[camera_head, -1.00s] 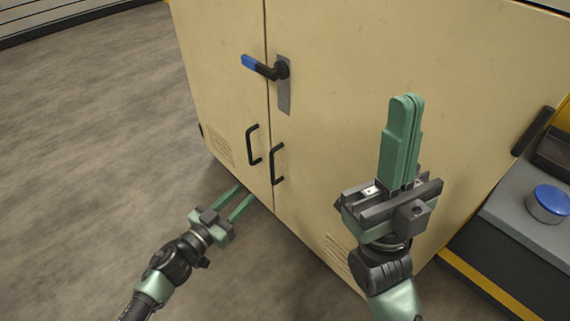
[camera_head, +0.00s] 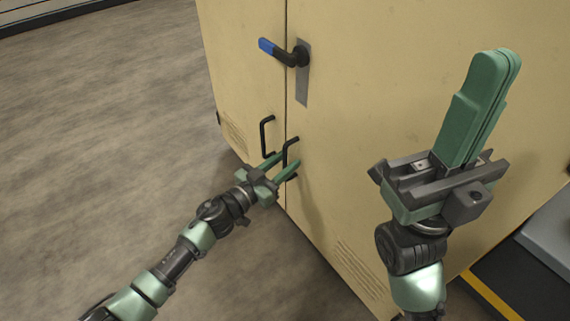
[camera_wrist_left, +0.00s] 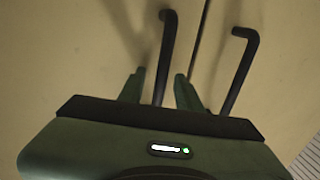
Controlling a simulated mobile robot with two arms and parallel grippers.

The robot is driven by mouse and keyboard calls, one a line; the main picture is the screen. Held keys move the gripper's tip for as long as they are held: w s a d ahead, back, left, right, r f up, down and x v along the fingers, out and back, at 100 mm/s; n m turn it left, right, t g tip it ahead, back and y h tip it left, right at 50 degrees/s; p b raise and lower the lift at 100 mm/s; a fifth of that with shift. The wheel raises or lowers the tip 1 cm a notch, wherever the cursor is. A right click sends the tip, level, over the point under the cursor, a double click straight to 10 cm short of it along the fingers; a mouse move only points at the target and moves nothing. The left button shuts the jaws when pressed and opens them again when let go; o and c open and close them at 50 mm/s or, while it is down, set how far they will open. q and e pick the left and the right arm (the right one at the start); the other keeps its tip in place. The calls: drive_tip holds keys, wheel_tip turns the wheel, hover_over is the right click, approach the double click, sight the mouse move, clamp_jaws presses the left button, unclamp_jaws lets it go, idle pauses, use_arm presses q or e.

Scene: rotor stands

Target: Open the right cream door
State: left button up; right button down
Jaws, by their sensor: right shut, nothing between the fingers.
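The right cream door (camera_head: 400,110) is closed, flush against the left cream door (camera_head: 240,60) at a dark seam. Its black bar handle (camera_head: 291,141) is low beside the seam. My left gripper (camera_head: 279,165) is open at this handle. In the left wrist view the handle (camera_wrist_left: 167,50) runs between the two parted fingers, which are not closed on it. A black lever with a blue grip (camera_head: 282,53) sits higher on the right door and points left across the seam. My right gripper (camera_head: 490,75) is shut and empty, pointing up in front of the right door.
The left door's handle (camera_head: 267,137) is just across the seam; in the left wrist view it stands outside the fingers (camera_wrist_left: 240,65). The floor (camera_head: 110,130) at left is clear.

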use_arm(q)
clamp_jaws()
idle(1.4)
